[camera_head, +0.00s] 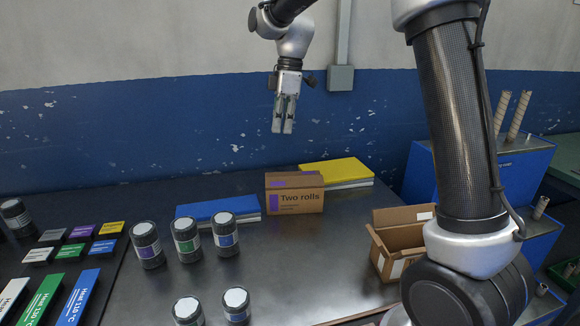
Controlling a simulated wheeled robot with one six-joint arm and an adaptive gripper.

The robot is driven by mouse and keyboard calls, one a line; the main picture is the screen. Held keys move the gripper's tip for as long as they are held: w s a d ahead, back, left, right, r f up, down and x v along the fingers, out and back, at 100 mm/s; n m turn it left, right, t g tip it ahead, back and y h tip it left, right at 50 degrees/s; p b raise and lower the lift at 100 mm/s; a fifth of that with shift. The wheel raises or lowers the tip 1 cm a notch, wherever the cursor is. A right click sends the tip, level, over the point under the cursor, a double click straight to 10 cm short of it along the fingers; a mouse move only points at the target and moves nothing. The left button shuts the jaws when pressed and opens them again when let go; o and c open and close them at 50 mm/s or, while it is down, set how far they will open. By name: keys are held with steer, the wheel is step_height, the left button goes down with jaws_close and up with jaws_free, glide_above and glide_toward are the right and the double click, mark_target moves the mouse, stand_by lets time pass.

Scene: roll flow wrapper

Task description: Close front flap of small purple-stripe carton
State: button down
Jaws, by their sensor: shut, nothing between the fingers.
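The small carton (295,202) with a purple stripe stands upright on the dark table, towards the back. Its front face reads "Two rolls". The purple stripe shows on its front and on its top. Its top looks covered, but I cannot tell how each flap lies. My gripper (283,129) is shut and empty, pointing down in the air well above the carton. It is apart from the carton.
A blue box (218,212) lies left of the carton, and a yellow one (337,171) lies behind it to the right. An open brown carton (383,262) stands at the right. Several dark jars (187,241) stand at front left.

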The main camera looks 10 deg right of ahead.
steer(key=s+d+f+t+h, duration=0.2)
steer(key=s, duration=0.1)
steer(key=t, duration=0.2)
glide_toward(289, 177)
steer(key=shift+m, duration=0.4)
steer(key=x, duration=0.7)
steer(key=shift+d+f, duration=0.1)
steer(key=shift+w+d+f, duration=0.1)
steer(key=shift+w+f, duration=0.5)
steer(key=shift+w, duration=0.2)
steer(key=shift+s+r, duration=0.1)
steer(key=shift+s, duration=0.05)
